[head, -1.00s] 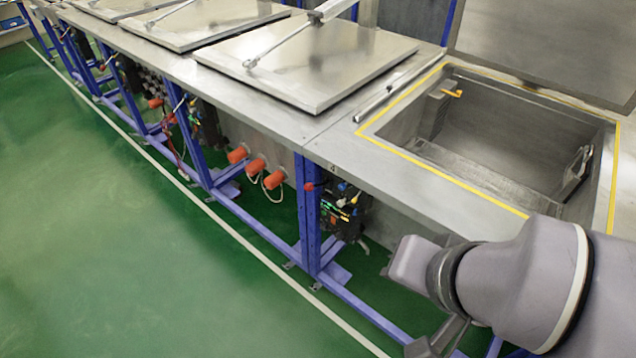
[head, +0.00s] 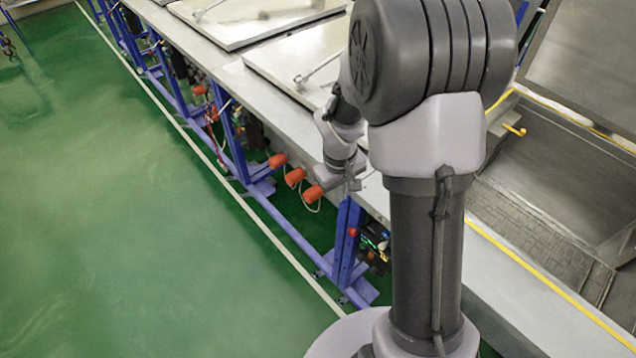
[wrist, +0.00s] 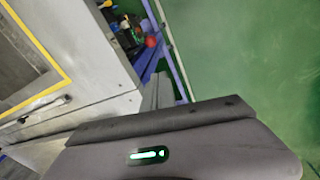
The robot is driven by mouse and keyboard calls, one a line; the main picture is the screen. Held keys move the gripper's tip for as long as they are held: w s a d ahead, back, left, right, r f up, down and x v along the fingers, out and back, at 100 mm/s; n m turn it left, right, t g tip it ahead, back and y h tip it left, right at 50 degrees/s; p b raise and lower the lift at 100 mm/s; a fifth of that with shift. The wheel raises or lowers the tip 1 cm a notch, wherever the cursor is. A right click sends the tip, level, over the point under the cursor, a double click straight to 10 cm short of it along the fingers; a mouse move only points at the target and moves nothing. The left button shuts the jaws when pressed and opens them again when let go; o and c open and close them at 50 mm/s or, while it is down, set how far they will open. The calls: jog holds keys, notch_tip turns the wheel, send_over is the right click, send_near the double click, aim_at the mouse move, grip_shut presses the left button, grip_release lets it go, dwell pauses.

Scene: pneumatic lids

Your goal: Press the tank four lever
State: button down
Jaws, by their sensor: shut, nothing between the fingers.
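A red ball knob (head: 353,232), which looks like the lever's end, sits at a blue leg on the front of the bench, beside the open tank. It also shows in the wrist view (wrist: 151,42), near dark valve parts. The lever's shaft is too small to make out. The open tank (head: 540,170) has a yellow-lined rim and a raised lid; a number on it cannot be read now. My gripper (head: 353,182) is shut and empty at the bench's front edge, above the knob in the head picture and apart from it. Its grey fingers (wrist: 158,88) point toward the knob's side in the wrist view.
Several orange-red cylinders (head: 294,177) stick out below the bench front, close to my gripper in the picture. Closed metal lids (head: 262,20) cover the tanks farther back. The green floor (head: 150,260) on the left is clear. My arm hides part of the bench.

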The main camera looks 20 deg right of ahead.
jog(key=d+f+b, duration=0.1)
jog(key=f, duration=0.3)
jog(key=s+f+b, duration=0.1)
jog(key=f, duration=0.3)
jog(key=d+f+b, duration=0.1)
jog(key=f+b, duration=0.1)
jog(key=f, duration=0.3)
jog(key=shift+s+d, duration=0.35)
jog(key=shift+a+f+b, duration=0.15)
jog(key=shift+f+b, duration=0.05)
jog(key=shift+b, duration=0.1)
jog(key=s+a+f+b, duration=0.1)
jog(key=a+f+b, duration=0.2)
jog(key=f+b, duration=0.8)
jog(key=shift+s+a+f+b, duration=0.15)
jog(key=shift+a+b, duration=0.05)
jog(key=shift+b, duration=0.6)
dwell(0.6)
